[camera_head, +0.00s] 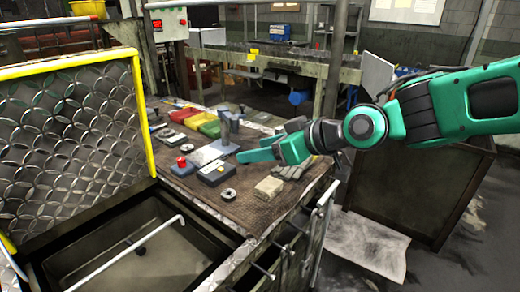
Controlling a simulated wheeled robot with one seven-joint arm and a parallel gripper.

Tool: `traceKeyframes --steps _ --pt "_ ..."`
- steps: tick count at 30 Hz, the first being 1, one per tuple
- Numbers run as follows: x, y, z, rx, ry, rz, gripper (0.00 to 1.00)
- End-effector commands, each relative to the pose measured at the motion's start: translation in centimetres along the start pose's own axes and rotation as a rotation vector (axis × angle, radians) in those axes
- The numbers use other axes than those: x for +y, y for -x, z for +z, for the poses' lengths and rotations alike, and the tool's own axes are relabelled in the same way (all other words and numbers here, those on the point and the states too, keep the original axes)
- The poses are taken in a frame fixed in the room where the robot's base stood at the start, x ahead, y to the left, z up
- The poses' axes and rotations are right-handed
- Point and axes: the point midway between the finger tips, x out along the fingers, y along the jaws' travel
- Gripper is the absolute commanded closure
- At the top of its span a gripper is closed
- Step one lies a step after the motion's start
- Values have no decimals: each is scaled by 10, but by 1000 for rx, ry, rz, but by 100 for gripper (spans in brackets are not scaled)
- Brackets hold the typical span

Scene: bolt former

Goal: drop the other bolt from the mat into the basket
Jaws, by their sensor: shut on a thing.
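My gripper (258,156) reaches in from the right and hangs over the bench, its green fingers pointing left. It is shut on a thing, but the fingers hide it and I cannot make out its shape. The brown mesh mat (252,212) covers the bench top below. I see no loose bolt clearly on the mat. No basket can be told for certain in this view.
Red (183,114), yellow (199,120) and green (211,128) bins stand at the back. A dark box (216,174), a ring (228,194), a beige block (268,187) and gloves (292,168) lie nearer. An open basin (140,262) with a raised lid (70,140) is at left.

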Motion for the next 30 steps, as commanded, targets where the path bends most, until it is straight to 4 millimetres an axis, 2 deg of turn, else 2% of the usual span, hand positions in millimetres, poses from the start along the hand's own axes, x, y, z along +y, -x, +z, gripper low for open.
traceKeyframes --steps 12,17,20,24,30 --pt "-3 0 -1 0 4 -5 70" --pt "-23 -17 -4 -8 41 -63 70" --pt "-50 -37 -6 -17 86 -137 70" --pt "-101 -68 -7 -26 165 -268 70" --pt "-178 -102 -4 -24 267 -459 70"
